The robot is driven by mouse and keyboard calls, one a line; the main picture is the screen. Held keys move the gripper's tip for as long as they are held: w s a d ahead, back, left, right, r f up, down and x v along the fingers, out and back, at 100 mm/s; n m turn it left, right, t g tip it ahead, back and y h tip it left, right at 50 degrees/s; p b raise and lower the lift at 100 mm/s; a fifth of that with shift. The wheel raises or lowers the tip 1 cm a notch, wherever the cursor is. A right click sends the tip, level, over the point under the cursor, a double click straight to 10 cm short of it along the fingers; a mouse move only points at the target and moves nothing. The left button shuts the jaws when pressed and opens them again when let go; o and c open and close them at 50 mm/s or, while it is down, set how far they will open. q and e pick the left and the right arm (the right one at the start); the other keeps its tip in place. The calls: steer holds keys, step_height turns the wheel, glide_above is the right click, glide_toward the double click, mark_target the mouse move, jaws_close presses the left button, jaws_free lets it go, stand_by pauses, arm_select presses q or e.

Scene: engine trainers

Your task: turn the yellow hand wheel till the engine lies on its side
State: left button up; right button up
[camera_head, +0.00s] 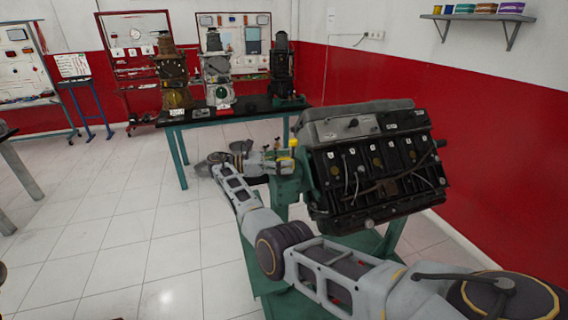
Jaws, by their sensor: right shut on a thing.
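The black engine (375,165) with a grey top cover is mounted on a green stand (285,190). It sits roughly upright, slightly tilted, with its long side facing me. The yellow hand wheel (293,143) shows only as a small yellow piece at the left end of the engine. My right gripper (283,158) reaches it from the left and is shut on it; the fingers and most of the wheel are small and partly hidden. My right arm comes in from the bottom right and bends round in front of the stand. My left gripper is out of view.
A green-legged table (235,113) with several engine models stands behind. Boards on stands line the back wall. A wall shelf (478,17) with colored containers is at upper right. The tiled floor on the left is mostly free; another table edge (20,170) is at far left.

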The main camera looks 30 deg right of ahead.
steer(key=shift+f, duration=0.15)
steer(key=o, duration=1)
steer(key=shift+r, duration=5.1)
